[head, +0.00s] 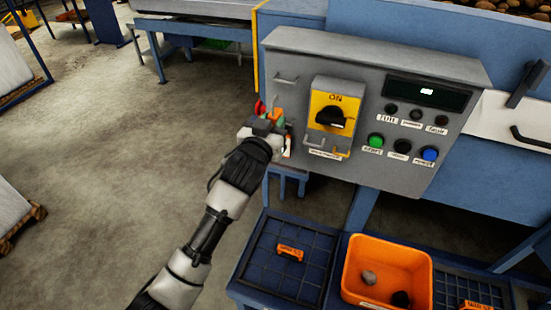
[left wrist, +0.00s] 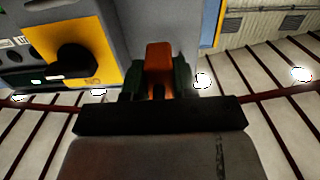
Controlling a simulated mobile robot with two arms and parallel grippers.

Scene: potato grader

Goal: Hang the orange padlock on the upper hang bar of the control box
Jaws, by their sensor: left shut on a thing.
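My left gripper (head: 266,122) is shut on the orange padlock (head: 279,116), beside the left edge of the grey control box (head: 390,62). In the left wrist view the orange padlock (left wrist: 158,62) stands between the dark green fingers (left wrist: 157,85). The upper hang bar (head: 286,79) is a small grey handle at the box's upper left, above the padlock and apart from it. The padlock's shackle is not clear. My right gripper is not in view.
A yellow switch plate with a black knob (head: 331,117) is right of the gripper. A lower bar (head: 316,144) sits below it. Green and blue buttons are further right. Below are a blue tray (head: 262,272) and an orange bin (head: 416,290). Open floor lies left.

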